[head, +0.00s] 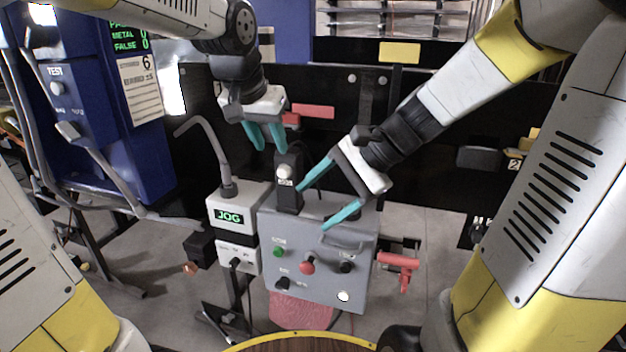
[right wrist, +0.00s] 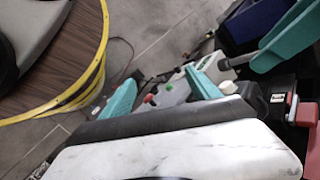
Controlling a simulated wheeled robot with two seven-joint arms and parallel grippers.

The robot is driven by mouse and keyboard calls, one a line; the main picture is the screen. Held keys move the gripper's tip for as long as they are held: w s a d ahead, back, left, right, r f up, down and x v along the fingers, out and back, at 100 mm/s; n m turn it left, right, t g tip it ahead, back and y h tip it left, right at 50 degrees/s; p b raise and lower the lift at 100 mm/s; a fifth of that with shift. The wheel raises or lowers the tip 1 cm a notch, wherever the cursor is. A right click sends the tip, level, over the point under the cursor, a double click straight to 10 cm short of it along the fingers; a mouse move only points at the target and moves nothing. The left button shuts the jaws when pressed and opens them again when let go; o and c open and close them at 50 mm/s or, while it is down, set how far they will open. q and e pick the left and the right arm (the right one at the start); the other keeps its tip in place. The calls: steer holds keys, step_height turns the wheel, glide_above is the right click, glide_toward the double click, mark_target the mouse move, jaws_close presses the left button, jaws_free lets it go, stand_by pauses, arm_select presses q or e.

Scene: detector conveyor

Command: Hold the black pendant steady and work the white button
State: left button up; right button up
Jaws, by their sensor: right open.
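The black pendant (head: 288,198) stands upright on top of the grey control box. The white button (head: 284,171) is on its front, above a small label; it also shows in the right wrist view (right wrist: 228,87). My left gripper (head: 270,150) is above the pendant, fingers pointing down and apart, one tip close to the pendant's top. I cannot tell whether it touches. My right gripper (head: 311,209) is open and empty, right of the pendant. Its upper fingertip is near the pendant's side, and its lower one is over the box front. The pendant is outside the right fingers' gap.
The grey control box (head: 340,275) carries a green button, a red button and black knobs. A JOG display unit (head: 228,216) with a bent grey stalk stands at its left. A red lever (head: 398,261) sticks out at right. A blue cabinet (head: 150,170) stands far left.

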steer(key=w+a+f+m+y, duration=0.1)
steer(key=w+f+m+y, duration=0.2)
steer(key=w+m, duration=0.45)
steer(key=m+t+y, duration=0.2)
steer(key=m+t, duration=0.2)
steer(key=m, duration=0.2)
glide_toward(290, 186)
steer(key=shift+n, duration=0.25)
steer(key=w+a+f, duration=0.2)
steer(key=w, duration=0.1)
steer(key=shift+w+a+f, duration=0.1)
steer(key=shift+w+f, duration=0.1)
steer(key=shift+w, duration=0.1)
steer(key=shift+w+a+f, duration=0.1)
steer(key=shift+w+a, duration=0.1)
steer(key=shift+w, duration=0.05)
steer(key=shift+x, duration=3.5)
steer(key=shift+s, duration=0.1)
jaws_close()
arm_select(q)
jaws_close()
